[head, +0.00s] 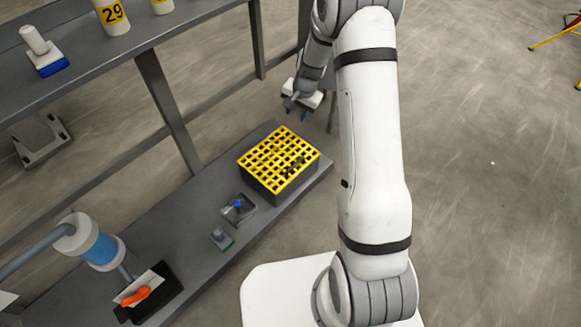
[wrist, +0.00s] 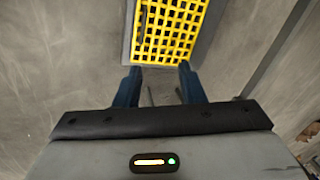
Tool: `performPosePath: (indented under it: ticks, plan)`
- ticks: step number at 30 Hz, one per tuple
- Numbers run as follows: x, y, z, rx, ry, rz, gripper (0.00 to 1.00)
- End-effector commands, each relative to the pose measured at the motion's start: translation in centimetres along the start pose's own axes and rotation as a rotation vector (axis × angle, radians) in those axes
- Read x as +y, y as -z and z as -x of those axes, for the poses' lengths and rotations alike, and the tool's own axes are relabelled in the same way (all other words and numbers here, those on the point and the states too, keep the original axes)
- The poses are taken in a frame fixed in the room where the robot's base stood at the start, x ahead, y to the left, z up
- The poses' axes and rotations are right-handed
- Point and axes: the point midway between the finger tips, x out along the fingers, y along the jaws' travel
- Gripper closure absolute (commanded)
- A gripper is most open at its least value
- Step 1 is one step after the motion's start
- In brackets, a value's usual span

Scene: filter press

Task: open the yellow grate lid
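The yellow grate lid (head: 279,158) lies flat and closed on top of a dark box on the low grey shelf. A dark handle shows on the lid toward its right side. In the wrist view the grate lid (wrist: 170,28) is at the top, ahead of my fingers, with a dark bar-like handle near its left edge. My gripper (head: 296,112) is above and behind the box in the head view, apart from the lid. In the wrist view my gripper's (wrist: 160,80) two blue fingertips are spread wide with nothing between them.
The low shelf also holds a blue-knobbed fixture (head: 238,207), a small grey block (head: 221,238) and a black tray (head: 160,292) with an orange-handled tool. An upper shelf (head: 120,45) with posts stands at the left.

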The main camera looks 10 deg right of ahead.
Motion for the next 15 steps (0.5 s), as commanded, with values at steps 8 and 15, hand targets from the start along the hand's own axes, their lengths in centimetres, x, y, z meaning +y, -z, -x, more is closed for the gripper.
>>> performPosePath:
  ticks: [8, 15]
  plan:
    - [3.1, 1.6, -19.8, -0.009, -0.020, -0.206, 0.64]
    - [5.0, 1.5, -27.0, -0.004, -0.030, -0.295, 0.64]
